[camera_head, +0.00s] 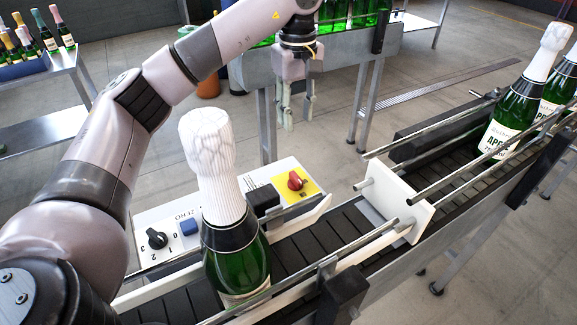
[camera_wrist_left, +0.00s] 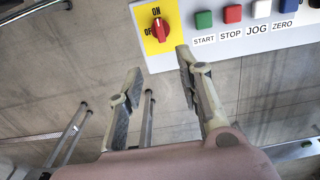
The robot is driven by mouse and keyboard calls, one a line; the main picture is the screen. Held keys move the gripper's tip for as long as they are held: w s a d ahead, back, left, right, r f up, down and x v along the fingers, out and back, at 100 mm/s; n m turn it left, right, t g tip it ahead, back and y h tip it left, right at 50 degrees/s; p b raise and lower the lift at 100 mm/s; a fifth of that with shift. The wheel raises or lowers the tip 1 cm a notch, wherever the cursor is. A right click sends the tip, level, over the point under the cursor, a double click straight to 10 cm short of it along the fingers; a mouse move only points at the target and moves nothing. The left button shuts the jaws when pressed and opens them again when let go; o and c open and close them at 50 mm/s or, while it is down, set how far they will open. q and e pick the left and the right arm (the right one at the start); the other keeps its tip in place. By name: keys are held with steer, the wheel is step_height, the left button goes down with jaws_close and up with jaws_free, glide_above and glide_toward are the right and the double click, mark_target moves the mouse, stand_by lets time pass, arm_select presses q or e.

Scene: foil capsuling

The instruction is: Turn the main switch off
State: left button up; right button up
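The main switch is a red knob (camera_head: 296,181) on a yellow plate, at the far right end of the white control panel (camera_head: 160,222). In the left wrist view the red knob (camera_wrist_left: 160,29) stands upright, in line with the ON mark; the OFF mark at its left is partly covered. My left gripper (camera_head: 298,118) hangs above and beyond the panel, apart from the switch. In the left wrist view its two fingers (camera_wrist_left: 158,64) are spread and empty, with the knob in the picture beyond the gap between the tips. My right gripper is out of view.
Green, red, white and blue buttons (camera_wrist_left: 204,19) sit beside the switch. A large foiled bottle (camera_head: 232,250) stands on the conveyor close to the panel. Rails and a white plate (camera_head: 394,203) cross the belt. More bottles (camera_head: 515,110) stand at the right.

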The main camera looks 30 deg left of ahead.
arm_select(q)
steer(key=b, duration=0.2)
glide_above(296, 176)
step_height(296, 176, down, 10)
steer(key=shift+r, duration=0.25)
step_height(296, 176, down, 7)
steer(key=shift+r+p, duration=0.15)
steer(key=shift+p, duration=0.25)
steer(key=shift+a+f, duration=0.1)
steer(key=shift+f, duration=0.45)
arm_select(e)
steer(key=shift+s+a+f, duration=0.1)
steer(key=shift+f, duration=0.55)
arm_select(q)
steer(key=shift+c, duration=0.5)
jaws_close()
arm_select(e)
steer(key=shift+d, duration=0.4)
